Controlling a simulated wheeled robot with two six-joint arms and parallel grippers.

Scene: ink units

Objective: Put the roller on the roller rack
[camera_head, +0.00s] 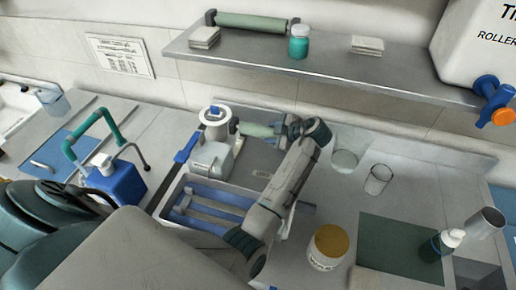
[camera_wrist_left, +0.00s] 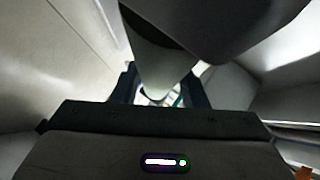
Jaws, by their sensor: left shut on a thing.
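A pale green roller (camera_head: 257,130) lies roughly level behind the white tray, between a white round-topped unit (camera_head: 218,122) and my left gripper (camera_head: 287,130). My left gripper is shut at the roller's right end; the fingertips are small and partly hidden by my wrist. In the left wrist view a pale cylindrical shape (camera_wrist_left: 160,65) shows between the fingers, dark and close. A white tray with blue bars (camera_head: 213,209) is in front of the roller. Another green roller (camera_head: 250,22) sits between dark end brackets on the wall shelf. I cannot tell which is the roller rack. My right gripper is not seen.
The shelf (camera_head: 330,75) also holds a teal-filled jar (camera_head: 299,42) and white stacks. Glass beakers (camera_head: 377,180), a yellow-lidded jar (camera_head: 328,246) and a pump bottle (camera_head: 435,246) stand right.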

